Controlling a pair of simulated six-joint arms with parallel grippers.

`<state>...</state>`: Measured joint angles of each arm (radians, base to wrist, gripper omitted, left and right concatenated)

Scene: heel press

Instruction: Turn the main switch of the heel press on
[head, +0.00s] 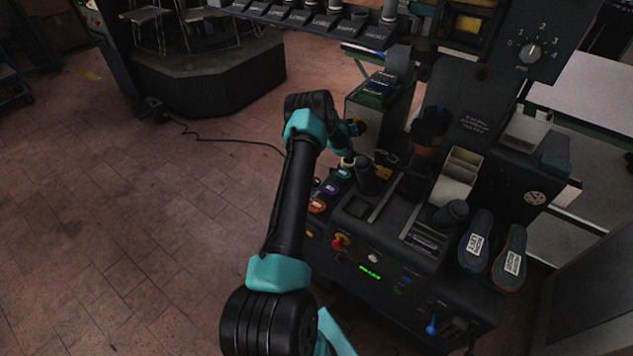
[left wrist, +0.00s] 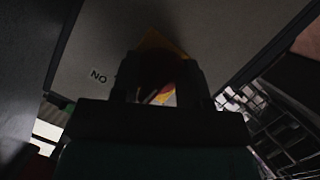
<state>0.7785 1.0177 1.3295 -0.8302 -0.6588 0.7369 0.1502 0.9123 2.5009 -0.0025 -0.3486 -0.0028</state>
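The main switch (head: 360,127), a yellow plate with a dark red part, is on the side of the grey box at the press's left. In the left wrist view the yellow plate (left wrist: 158,42) lies straight ahead, with an upside-down "ON" label beside it. My left gripper (head: 350,129) is right at the switch. In the left wrist view its dark fingers (left wrist: 165,92) stand apart, with red and yellow showing between them. The picture is dark; whether they touch the handle cannot be seen. My right gripper is not in view.
The heel press panel carries a red knob (head: 341,242), a lit green display (head: 370,271) and a blue lever (head: 432,325). Colored round pots (head: 330,188) stand below my left wrist.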

